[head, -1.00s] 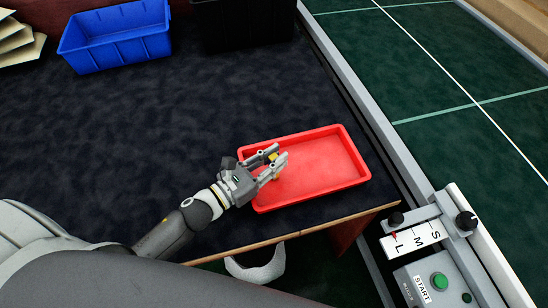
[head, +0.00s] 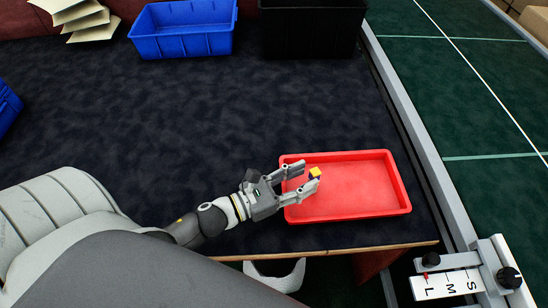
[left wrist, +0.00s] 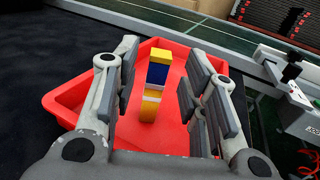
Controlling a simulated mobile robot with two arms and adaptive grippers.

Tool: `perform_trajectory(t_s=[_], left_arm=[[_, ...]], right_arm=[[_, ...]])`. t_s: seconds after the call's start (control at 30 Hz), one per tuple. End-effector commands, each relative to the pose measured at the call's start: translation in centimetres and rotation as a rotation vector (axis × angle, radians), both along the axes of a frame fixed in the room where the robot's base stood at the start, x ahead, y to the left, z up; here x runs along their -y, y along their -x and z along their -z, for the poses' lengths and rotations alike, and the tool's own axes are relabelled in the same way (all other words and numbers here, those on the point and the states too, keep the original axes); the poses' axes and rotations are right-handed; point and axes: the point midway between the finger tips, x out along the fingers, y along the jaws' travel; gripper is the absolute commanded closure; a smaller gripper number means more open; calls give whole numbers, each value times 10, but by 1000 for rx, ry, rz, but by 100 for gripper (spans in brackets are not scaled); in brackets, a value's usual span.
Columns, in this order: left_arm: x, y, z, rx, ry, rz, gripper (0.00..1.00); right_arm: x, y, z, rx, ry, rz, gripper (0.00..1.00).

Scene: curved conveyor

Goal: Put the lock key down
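The lock key, a slim block with yellow, blue and white bands, shows in the left wrist view (left wrist: 155,80) and as a small yellow-topped piece in the head view (head: 315,173). It appears to stand upright in the red tray (head: 398,184). My left gripper (head: 304,178) reaches over the tray's left end. Its fingers are open, with a gap on each side of the key, which sits by the fingertips. The tray also shows in the left wrist view (left wrist: 62,100). My right gripper is not in view.
A blue bin (head: 183,45) and a black bin (head: 310,40) stand at the back of the dark table. Another blue bin (head: 6,105) is at the left edge. The green conveyor (head: 480,110) and a size-marked L-M-S lever (head: 455,285) lie to the right.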

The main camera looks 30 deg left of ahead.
Motion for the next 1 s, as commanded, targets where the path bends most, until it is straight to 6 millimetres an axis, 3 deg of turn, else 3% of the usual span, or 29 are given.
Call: perform_trajectory(t_s=[0.3, 0.5, 1.0], left_arm=[[-27, 43, 2, -3, -2, 0, 60], [-38, 60, 1, -1, -1, 0, 60], [-43, 67, 0, 1, -1, 0, 60]], right_arm=[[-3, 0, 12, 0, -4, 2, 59], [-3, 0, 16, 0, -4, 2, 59], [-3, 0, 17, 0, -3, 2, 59]])
